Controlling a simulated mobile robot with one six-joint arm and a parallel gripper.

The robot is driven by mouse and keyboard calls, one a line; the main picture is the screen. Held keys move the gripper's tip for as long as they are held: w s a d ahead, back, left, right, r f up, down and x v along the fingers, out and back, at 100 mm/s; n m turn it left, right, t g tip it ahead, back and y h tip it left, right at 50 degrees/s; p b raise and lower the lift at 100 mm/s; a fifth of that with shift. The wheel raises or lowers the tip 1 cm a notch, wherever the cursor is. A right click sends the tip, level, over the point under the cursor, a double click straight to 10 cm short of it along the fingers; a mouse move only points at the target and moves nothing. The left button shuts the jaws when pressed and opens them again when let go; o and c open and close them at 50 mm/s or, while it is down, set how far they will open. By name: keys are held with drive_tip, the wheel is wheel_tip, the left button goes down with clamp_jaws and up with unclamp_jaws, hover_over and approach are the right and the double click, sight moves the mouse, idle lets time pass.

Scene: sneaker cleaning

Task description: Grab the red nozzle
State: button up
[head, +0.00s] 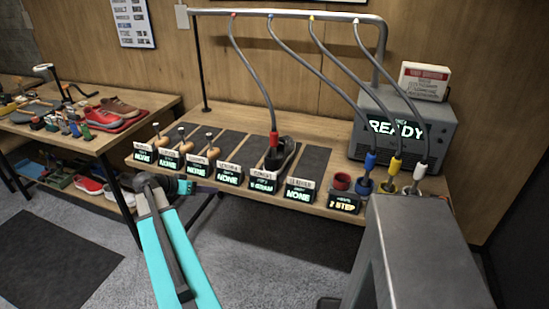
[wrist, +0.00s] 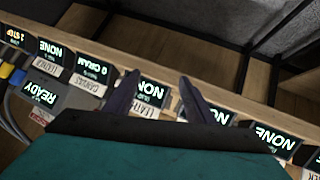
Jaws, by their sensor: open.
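The red nozzle (head: 274,139) hangs on a grey hose from the overhead rail. It points down into or onto a dark shoe-like item (head: 285,152) on the bench, behind a display reading in grams; whether it touches is unclear. My gripper (head: 185,186) is in front of the bench's front edge, left of the red nozzle and apart from it. In the wrist view my gripper (wrist: 157,97) has its two dark fingers spread with nothing held between them, facing the row of displays. The red nozzle does not show in the wrist view.
An empty red ring holder (head: 342,181) stands beside the blue (head: 368,162), yellow (head: 394,165) and white (head: 418,172) nozzles. Small displays (head: 229,174) line the bench front (head: 240,120). A grey "READY" machine (head: 405,130) stands at right. A table with shoes (head: 110,142) is at left.

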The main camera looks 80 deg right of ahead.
drive_tip(key=s+d+r+m, duration=0.1)
drive_tip(key=s+d+r, duration=0.1)
drive_tip(key=s+d+r+m+g, duration=0.1)
drive_tip(key=s+d+r, duration=0.1)
drive_tip(key=r, duration=0.1)
drive_tip(key=s+d+r, duration=0.1)
drive_tip(key=s+r, duration=0.1)
drive_tip(key=shift+s+d+r+m+g+h, duration=0.25)
drive_tip(key=shift+s+d+m+g+h, duration=0.05)
drive_tip(key=shift+d+m+h, duration=0.1)
drive_tip(key=m+g, duration=0.2)
drive_tip(key=m, duration=0.1)
approach(271, 141)
drive_tip(key=w+a, duration=0.1)
drive_tip(key=shift+a+r, duration=0.15)
drive_tip(key=shift+a, duration=0.1)
drive_tip(key=shift+p+x, duration=1)
drive_tip(key=shift+x, duration=3.3)
drive_tip(key=shift+w+d, duration=0.1)
drive_tip(key=shift+s+d+p, duration=0.55)
drive_tip(key=shift+d+p, duration=0.15)
drive_tip(key=shift+p+x, duration=0.75)
drive_tip(key=shift+x, duration=1)
